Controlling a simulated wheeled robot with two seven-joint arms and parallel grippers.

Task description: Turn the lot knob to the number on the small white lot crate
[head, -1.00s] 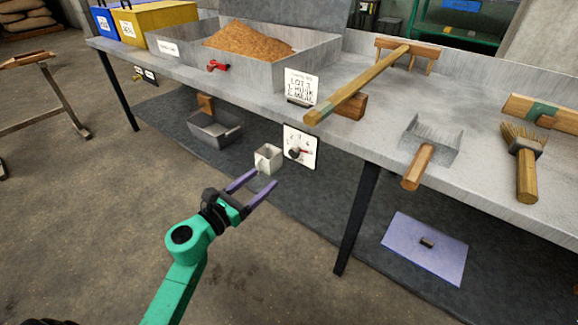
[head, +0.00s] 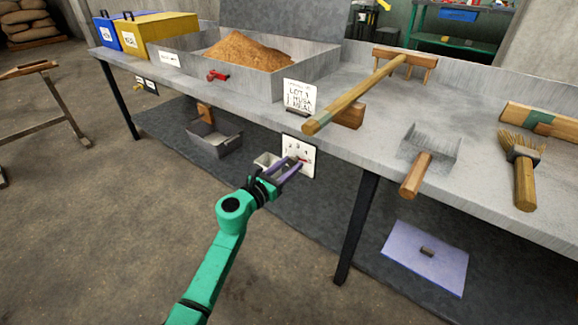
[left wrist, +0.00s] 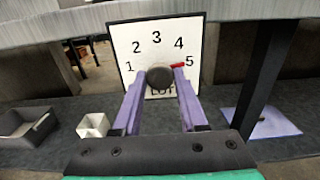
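The lot knob (left wrist: 160,78) is a dark round knob on a white dial plate (left wrist: 118,43) numbered 1 to 5, under the bench edge. Its red pointer points right, at about the 5. The plate also shows in the head view (head: 311,160), partly behind my gripper. My left gripper (head: 295,164) is open, its purple fingers reaching toward the dial, one on each side of the knob in the left wrist view; contact cannot be told. The small white lot crate (left wrist: 93,125) stands left of the dial, partly hidden in the head view; I cannot read its number. My right gripper is out of view.
A card (head: 302,96) headed LOT stands on the bench above the dial. A grey bin (head: 228,142) is below, left. A bench leg (head: 356,225) and a lilac plate (head: 400,262) are to the right. A long wooden rake (head: 350,98) lies on the bench.

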